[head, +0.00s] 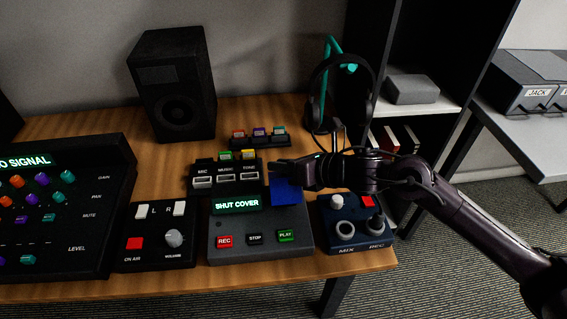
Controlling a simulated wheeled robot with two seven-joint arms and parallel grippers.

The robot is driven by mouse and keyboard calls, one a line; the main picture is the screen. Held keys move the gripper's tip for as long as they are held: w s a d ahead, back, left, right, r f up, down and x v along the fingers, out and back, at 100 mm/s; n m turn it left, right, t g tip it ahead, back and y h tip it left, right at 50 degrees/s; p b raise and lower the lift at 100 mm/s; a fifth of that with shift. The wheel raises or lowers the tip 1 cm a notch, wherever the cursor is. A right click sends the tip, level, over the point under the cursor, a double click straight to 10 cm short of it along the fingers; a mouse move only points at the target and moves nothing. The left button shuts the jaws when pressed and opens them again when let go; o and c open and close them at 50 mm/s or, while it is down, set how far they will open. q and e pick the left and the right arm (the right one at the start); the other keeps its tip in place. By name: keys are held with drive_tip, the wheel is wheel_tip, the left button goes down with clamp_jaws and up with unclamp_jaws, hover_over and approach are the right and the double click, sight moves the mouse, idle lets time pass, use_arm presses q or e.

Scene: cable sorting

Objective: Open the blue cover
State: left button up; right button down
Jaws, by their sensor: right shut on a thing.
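The blue cover (286,191) is on the upper right part of a grey recorder box (262,243). The box has a lit sign reading "SHUT COVER" and REC, STOP and PLAY buttons. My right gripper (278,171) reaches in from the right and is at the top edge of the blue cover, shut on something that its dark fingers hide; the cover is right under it. I cannot tell the cover's exact tilt. My left gripper is not in view.
A small mixer box (354,222) stands right of the recorder, under my right arm. A volume box (157,236) and a large mixer (60,205) stand left. A MIC/MUSIC/TONE box (226,190) is behind. A headphone stand (331,48), a speaker (175,85) and a shelf (432,104) are farther back.

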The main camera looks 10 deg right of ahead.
drive_tip(key=c, duration=1.4)
unclamp_jaws()
